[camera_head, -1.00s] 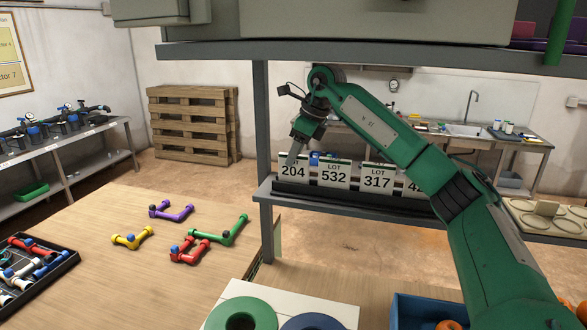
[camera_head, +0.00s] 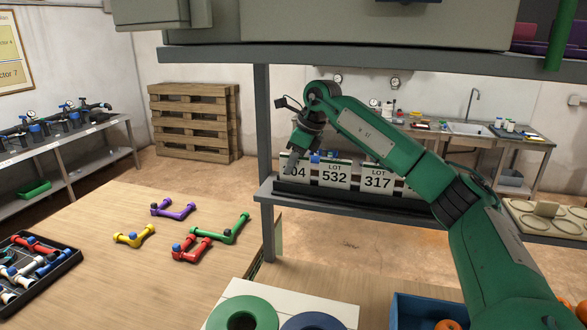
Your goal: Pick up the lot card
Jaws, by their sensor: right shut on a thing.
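Several white lot cards stand in a row in a dark holder (camera_head: 340,196) on the shelf. The leftmost card (camera_head: 299,171) shows "04", its first digit hidden behind my right gripper. Beside it stand the lot 532 card (camera_head: 335,174) and the lot 317 card (camera_head: 376,178); a further card at right is mostly hidden by my right arm. My right gripper (camera_head: 290,166) points down over the left part of the leftmost card and is shut on it. The card is upright, level with its neighbours, at the holder's left end. My left gripper is out of view.
A shelf post (camera_head: 264,150) rises just left of the cards, and an upper shelf (camera_head: 360,57) hangs above my right arm. Coloured pipe pieces (camera_head: 190,250) lie on the wooden table. A blue bin (camera_head: 400,310) and a green ring (camera_head: 243,315) are at the front.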

